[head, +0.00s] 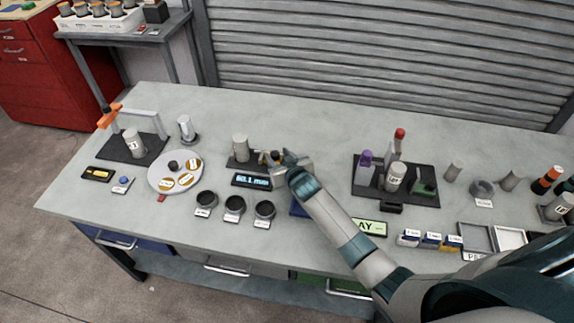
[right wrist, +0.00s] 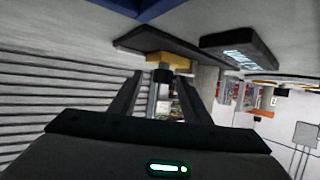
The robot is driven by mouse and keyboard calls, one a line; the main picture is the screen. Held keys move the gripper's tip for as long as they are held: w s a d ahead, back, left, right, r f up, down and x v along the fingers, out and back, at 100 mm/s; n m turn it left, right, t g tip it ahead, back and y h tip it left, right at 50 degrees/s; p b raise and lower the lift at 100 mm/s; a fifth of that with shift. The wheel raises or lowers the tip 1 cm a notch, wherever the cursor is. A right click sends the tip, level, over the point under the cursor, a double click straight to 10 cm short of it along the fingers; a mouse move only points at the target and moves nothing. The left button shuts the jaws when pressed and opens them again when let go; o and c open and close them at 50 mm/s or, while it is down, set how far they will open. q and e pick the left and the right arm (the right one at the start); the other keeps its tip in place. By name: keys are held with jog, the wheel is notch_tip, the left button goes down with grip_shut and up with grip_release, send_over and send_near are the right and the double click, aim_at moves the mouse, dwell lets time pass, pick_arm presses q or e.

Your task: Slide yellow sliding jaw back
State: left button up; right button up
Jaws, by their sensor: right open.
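The yellow sliding jaw (head: 265,157) sits on a dark gauge base (head: 236,163) at the middle of the bench, mostly hidden by my right gripper. A grey cylinder (head: 240,148) stands on that base, left of the jaw. My right gripper (head: 284,159) is at the jaw from the right. In the right wrist view, the yellow jaw (right wrist: 170,60) shows just beyond my open fingers (right wrist: 160,78), with a dark knob (right wrist: 164,74) between the fingertips. I cannot tell whether they touch it. The display (head: 251,180) reads 60.1 mm. My left gripper is out of view.
Three dark round cups (head: 234,205) stand in front of the display. A round plate with gold discs (head: 174,172) lies to the left. A dark tray with several parts (head: 372,187) is to the right. The bench (head: 110,203) is clear at its front left.

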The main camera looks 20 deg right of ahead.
jog(key=b+v, duration=0.3)
jog(key=v, duration=1.4)
jog(key=shift+s, duration=0.15)
jog(key=shift+s+d, duration=0.1)
dwell(0.7)
